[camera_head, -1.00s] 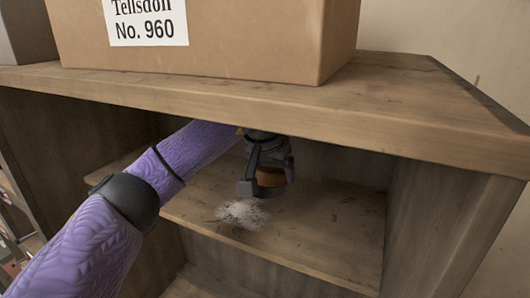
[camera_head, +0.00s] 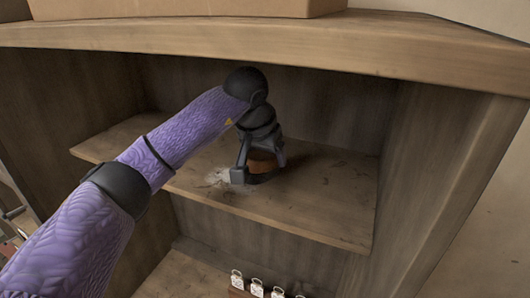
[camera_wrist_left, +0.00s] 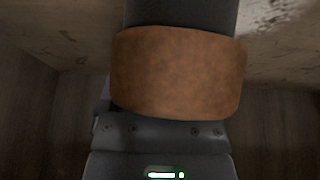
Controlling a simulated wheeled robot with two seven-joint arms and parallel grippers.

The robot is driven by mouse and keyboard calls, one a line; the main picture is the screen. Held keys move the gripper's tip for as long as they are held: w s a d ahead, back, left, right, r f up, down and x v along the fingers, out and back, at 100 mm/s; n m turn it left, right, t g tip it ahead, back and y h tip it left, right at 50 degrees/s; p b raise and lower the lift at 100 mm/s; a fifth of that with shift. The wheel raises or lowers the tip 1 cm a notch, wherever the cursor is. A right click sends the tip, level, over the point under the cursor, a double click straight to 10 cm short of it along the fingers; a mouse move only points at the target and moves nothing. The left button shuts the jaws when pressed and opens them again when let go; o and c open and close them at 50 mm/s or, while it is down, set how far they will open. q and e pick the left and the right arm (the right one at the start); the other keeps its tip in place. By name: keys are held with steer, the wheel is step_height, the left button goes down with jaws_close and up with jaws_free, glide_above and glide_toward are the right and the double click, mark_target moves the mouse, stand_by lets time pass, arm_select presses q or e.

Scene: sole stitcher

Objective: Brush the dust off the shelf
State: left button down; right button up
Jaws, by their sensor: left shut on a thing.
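The wooden shelf (camera_head: 320,212) is a board inside an open cabinet, with dark specks on it. A pale patch of dust (camera_head: 222,182) lies on it, partly hidden by my left gripper. My left gripper (camera_head: 258,167) is over the shelf beside the dust, shut on a brown brush (camera_head: 264,160). The brush fills the middle of the left wrist view (camera_wrist_left: 178,72); its bristles are not visible. Pale dust also shows at the top right there (camera_wrist_left: 278,14). I cannot tell whether the brush touches the board. My right gripper is not in view.
The cabinet's thick top board (camera_head: 400,50) hangs above the shelf, with a cardboard box (camera_head: 190,8) on it. A side wall (camera_head: 445,165) closes the right. Several small metal-clasped items (camera_head: 257,288) stand below. The shelf's right part is clear.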

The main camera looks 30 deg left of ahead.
arm_select(q)
steer(key=shift+s+f, duration=0.15)
steer(key=shift+f, duration=0.2)
